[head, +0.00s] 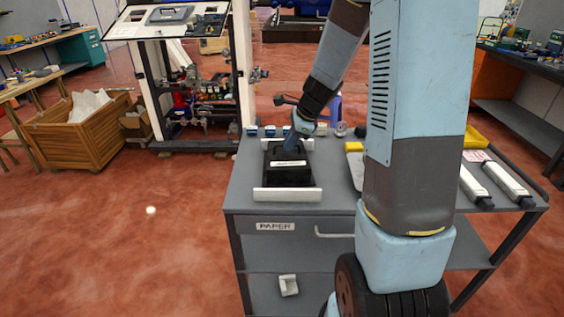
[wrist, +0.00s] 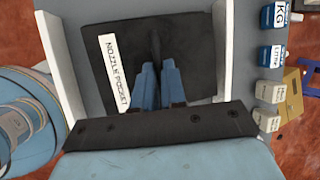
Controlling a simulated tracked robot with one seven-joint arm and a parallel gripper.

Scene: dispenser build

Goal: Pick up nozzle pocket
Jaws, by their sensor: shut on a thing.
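The nozzle pocket (head: 287,176) is a black block with a white label, on the grey cart top between two white rails. In the wrist view the nozzle pocket (wrist: 195,50) fills the upper middle, and its label reads NOZZLE POCKET. My gripper (head: 292,146) comes down on it from above. In the wrist view the blue fingers of my gripper (wrist: 157,68) are closed together on a dark upright part in its middle. The fingers partly hide that part. I cannot tell whether the pocket touches the cart top.
The cart top (head: 245,180) has a drawer labelled PAPER (head: 275,226). Small labelled blocks (wrist: 271,55) stand along the cart's far edge. Long white bars (head: 507,180) and a yellow tray (head: 474,137) lie at the right. My arm hides part of the cart's middle.

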